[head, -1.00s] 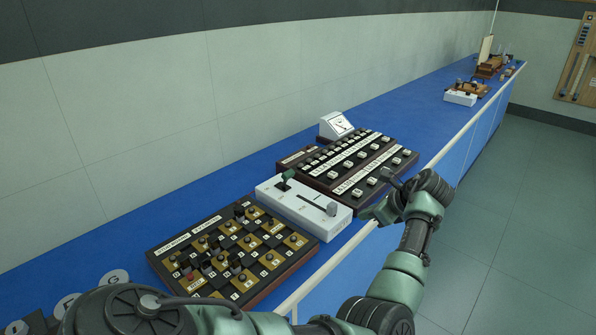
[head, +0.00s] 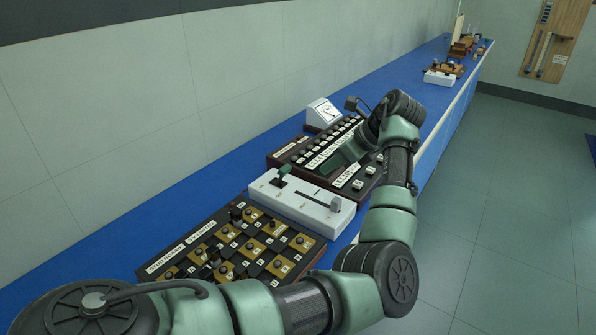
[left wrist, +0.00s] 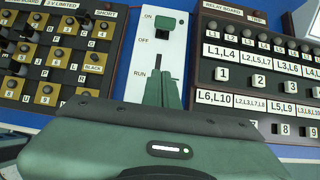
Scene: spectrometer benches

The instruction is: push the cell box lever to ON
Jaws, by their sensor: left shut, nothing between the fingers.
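The cell box (head: 301,204) is a white box with a green-handled lever (head: 283,172) at its far left end and a grey knob (head: 336,203) at its near right end. In the left wrist view the box (left wrist: 138,88) shows the labels ON, OFF and RUN. The green lever (left wrist: 165,24) sits beside the ON and OFF labels; its exact setting I cannot tell. My left gripper (head: 328,175) is shut and empty, to the right of the lever in the head view. Its fingertips (left wrist: 163,80) appear over the box near RUN, apart from the lever. My right gripper is out of view.
The relay board (head: 368,185) stands right behind the box, partly hidden by my left arm. A board with brass plates and black knobs (head: 230,250) lies in front. A white meter (head: 323,113) stands behind. The blue bench (head: 180,205) is free along the wall.

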